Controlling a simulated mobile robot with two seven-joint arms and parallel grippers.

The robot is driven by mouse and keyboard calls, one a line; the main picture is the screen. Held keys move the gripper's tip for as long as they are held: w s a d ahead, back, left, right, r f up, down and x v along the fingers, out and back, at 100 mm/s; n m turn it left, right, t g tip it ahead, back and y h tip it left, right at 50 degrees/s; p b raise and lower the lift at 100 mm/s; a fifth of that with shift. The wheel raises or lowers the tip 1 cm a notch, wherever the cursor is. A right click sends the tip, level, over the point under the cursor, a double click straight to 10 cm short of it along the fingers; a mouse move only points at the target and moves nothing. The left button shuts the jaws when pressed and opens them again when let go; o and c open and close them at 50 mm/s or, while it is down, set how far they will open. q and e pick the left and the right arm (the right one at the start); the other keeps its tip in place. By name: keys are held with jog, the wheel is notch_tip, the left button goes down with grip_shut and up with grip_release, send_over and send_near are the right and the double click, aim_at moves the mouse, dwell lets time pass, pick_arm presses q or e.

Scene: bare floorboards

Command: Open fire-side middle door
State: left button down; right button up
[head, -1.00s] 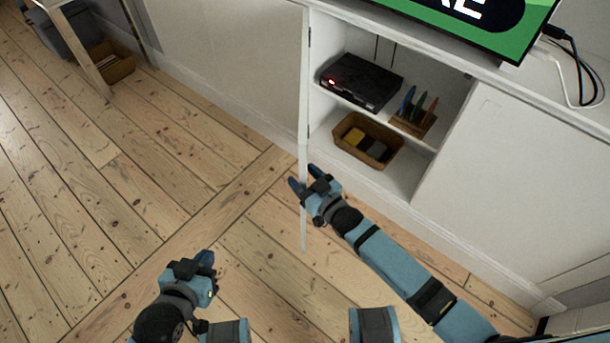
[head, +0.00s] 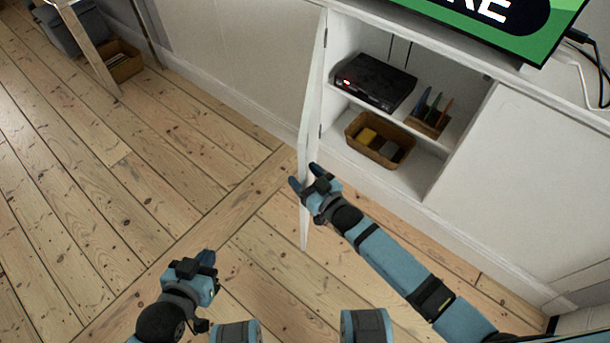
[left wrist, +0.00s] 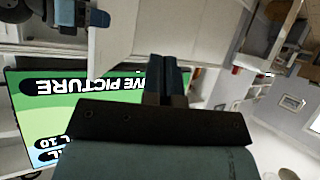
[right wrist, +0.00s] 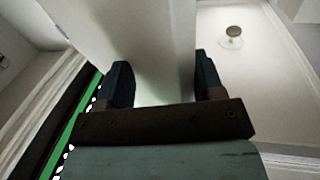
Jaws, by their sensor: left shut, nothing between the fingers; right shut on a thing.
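The white cabinet door (head: 312,115) stands swung out from the cabinet, hinged at the left side of the open compartment and seen nearly edge-on in the head view. My right gripper (head: 307,180) is shut on the door near its free edge. In the right wrist view, the white door (right wrist: 150,50) lies between the two fingers (right wrist: 163,85). My left gripper (head: 208,262) is shut and empty, low over the floor to the left of the door. Its fingers (left wrist: 166,75) lie together in the left wrist view.
The open compartment holds a black box (head: 375,80) with a red light, a rack (head: 428,122) and a basket (head: 380,140). A closed white panel (head: 520,170) is to its right. A screen (head: 490,20) stands on top.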

jog(key=shift+w+d+r, duration=0.2)
jog(key=shift+w+r, duration=0.1)
jog(key=shift+w, duration=0.05)
jog(key=o, duration=0.7)
jog(key=shift+c, duration=1)
jog(key=shift+s+d+f, duration=0.1)
jog(key=shift+s+d, duration=0.05)
jog(key=shift+s, duration=0.1)
jog(key=p+v, duration=0.2)
jog(key=v, duration=1.1)
jog(key=shift+s+f, duration=0.15)
jog(key=shift+s, duration=0.15)
jog(key=shift+c, duration=0.5)
